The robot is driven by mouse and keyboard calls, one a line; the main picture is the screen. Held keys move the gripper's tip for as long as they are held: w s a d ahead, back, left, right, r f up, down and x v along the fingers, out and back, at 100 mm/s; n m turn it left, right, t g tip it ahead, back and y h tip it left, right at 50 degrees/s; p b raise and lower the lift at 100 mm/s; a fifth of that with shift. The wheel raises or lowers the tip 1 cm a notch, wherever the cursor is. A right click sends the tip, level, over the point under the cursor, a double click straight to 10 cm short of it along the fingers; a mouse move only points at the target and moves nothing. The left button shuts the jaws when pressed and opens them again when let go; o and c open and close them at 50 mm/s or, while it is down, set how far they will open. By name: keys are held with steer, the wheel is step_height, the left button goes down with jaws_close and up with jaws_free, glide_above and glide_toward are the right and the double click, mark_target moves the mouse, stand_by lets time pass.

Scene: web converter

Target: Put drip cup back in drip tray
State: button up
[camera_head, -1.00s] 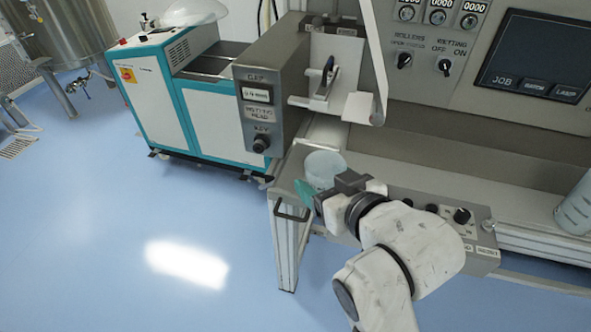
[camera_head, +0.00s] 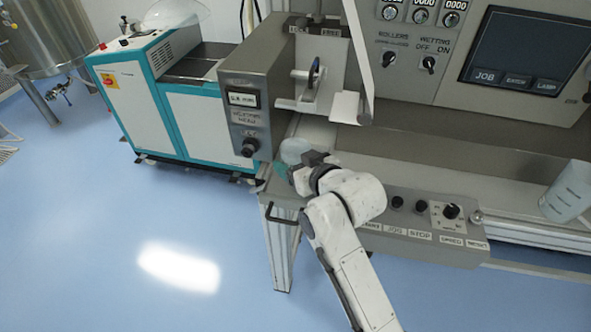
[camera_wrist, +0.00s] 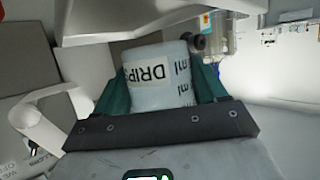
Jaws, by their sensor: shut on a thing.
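The drip cup (camera_wrist: 158,78) is pale and translucent, with a "DRIP" label and ml marks, in the wrist view. The green fingers of my gripper (camera_wrist: 160,92) are on both sides of it and shut on it. In the head view the cup (camera_head: 294,150) shows just beyond my gripper (camera_head: 287,166), below the gauge box at the left end of the machine bench. My wrist hides its lower right part. I cannot tell whether the cup touches the bench. I cannot make out the drip tray for certain in either view.
The gauge box (camera_head: 245,105) and a white bracket (camera_head: 318,88) overhang the cup area. A control panel with knobs (camera_head: 425,222) lines the bench front. A graduated container (camera_head: 568,190) stands at the right. A teal-and-white cabinet (camera_head: 135,95) is at left; the blue floor before it is clear.

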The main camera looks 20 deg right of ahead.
steer(key=shift+w+f, duration=0.2)
steer(key=shift+w+d+f+p, duration=0.1)
steer(key=shift+f+p, duration=0.3)
steer(key=shift+f, duration=1.3)
steer(key=shift+f, duration=0.15)
steer(key=o, duration=1.1)
steer(key=shift+o, duration=0.2)
steer(key=shift+r, duration=0.2)
steer(key=v, duration=1.2)
steer(key=shift+b, duration=0.45)
